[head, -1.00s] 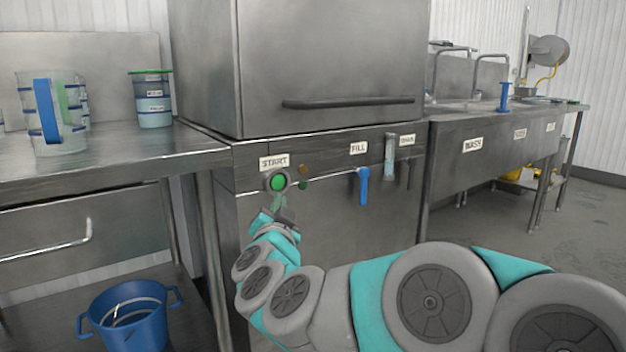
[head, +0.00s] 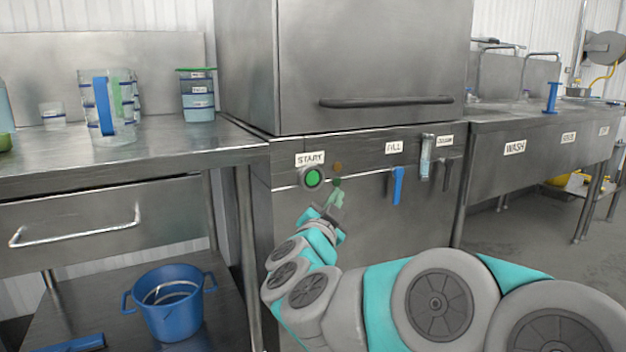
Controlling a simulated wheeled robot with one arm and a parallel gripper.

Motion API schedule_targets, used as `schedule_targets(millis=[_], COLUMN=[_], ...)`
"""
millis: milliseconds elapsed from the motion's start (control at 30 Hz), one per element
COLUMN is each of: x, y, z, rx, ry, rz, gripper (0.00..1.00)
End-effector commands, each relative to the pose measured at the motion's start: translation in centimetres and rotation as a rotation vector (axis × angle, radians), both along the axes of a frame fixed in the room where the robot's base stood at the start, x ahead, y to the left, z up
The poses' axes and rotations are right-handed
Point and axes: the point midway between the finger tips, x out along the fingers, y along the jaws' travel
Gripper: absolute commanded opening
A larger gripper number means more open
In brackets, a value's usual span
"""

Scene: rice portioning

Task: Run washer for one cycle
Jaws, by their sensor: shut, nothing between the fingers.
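The washer is a steel box-type machine (head: 360,70) with a closed hood and a long dark handle (head: 385,102). On its front panel, under the START label (head: 310,159), is a round green button (head: 312,178) in a grey ring. My gripper (head: 335,192) is just right of and below the button in the picture, its slim green fingers shut and empty, pointing up toward the panel. The fingers do not cover the button. I cannot tell whether they touch the panel.
A small amber lamp (head: 337,167) sits right of the button. A blue FILL lever (head: 398,186) and a drain lever (head: 447,174) hang further right. A steel table (head: 120,150) with measuring jugs stands left, a blue bucket (head: 172,318) below it. The wash sink (head: 540,130) is right.

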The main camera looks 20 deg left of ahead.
Motion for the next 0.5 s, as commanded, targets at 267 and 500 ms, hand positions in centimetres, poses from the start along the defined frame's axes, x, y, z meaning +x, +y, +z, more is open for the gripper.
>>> schedule_targets(millis=[267,500], x=[2.0,4.0], y=[2.5,4.8], z=[0.0,0.3], rx=[-0.001,-0.003], ry=[0.000,0.000], rz=[0.001,0.000], gripper=[0.00,0.00])
